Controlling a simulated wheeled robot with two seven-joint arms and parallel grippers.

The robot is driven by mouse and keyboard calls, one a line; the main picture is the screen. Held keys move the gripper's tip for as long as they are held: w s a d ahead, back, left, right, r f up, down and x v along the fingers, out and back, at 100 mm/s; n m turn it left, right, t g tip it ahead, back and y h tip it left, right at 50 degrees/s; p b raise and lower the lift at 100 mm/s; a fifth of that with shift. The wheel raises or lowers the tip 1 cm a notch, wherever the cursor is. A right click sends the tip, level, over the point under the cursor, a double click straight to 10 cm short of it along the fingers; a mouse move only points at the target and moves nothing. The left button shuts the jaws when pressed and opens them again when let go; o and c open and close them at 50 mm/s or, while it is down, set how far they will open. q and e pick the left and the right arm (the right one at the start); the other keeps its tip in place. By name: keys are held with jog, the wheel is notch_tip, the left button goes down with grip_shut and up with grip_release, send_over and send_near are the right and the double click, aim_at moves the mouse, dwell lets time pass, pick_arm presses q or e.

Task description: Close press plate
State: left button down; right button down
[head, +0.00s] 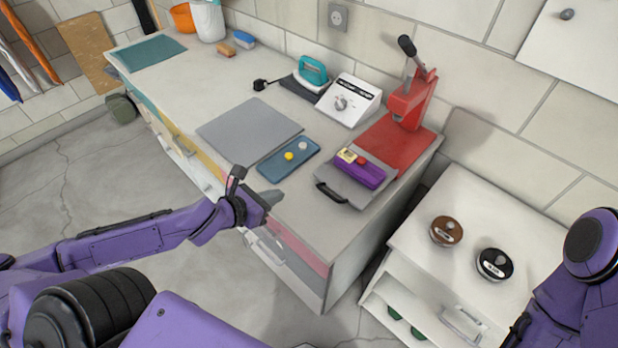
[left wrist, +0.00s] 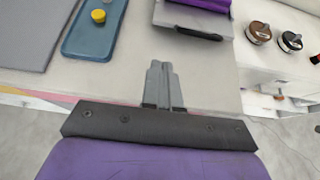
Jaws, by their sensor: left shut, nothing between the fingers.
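A red press (head: 410,100) with a raised dark-knobbed lever stands at the back right of the white counter, on a red base. A grey plate (head: 347,188) with a black handle (head: 331,193) extends forward from this base. A purple block (head: 360,170) with a small yellow and red item on it lies on the plate. My left gripper (head: 270,198) is shut and empty near the counter's front edge, left of the handle and apart from it. In the left wrist view, its fingers (left wrist: 163,85) point toward the counter, and the plate (left wrist: 195,18) shows beyond them. My right gripper's fingers are out of view.
A blue tray (head: 288,158) with two small round pieces and a grey mat (head: 248,130) lie left of the plate. A white control box (head: 350,101) and teal iron (head: 312,70) stand behind. A lower white cabinet (head: 475,205) with two round jars is at right.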

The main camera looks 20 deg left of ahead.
aim_at(300, 199)
pick_arm(q)
jog(key=b+x, duration=0.6)
jog(key=b, duration=0.1)
jog(key=f+b+x, duration=0.1)
jog(key=b+x, duration=0.2)
jog(key=b, duration=0.1)
jog(key=shift+s+a, duration=0.15)
jog(key=shift+a, duration=0.1)
jog(key=shift+w+d+f+b, duration=0.35)
jog(key=shift+w+b, duration=0.2)
jog(key=shift+b, duration=0.25)
jog(key=w, duration=0.2)
jog(key=w+d+r, duration=0.1)
jog(key=shift+w+d, duration=0.1)
jog(key=shift+w, duration=0.05)
jog(key=shift+w+d, duration=0.1)
jog(key=shift+w, duration=0.1)
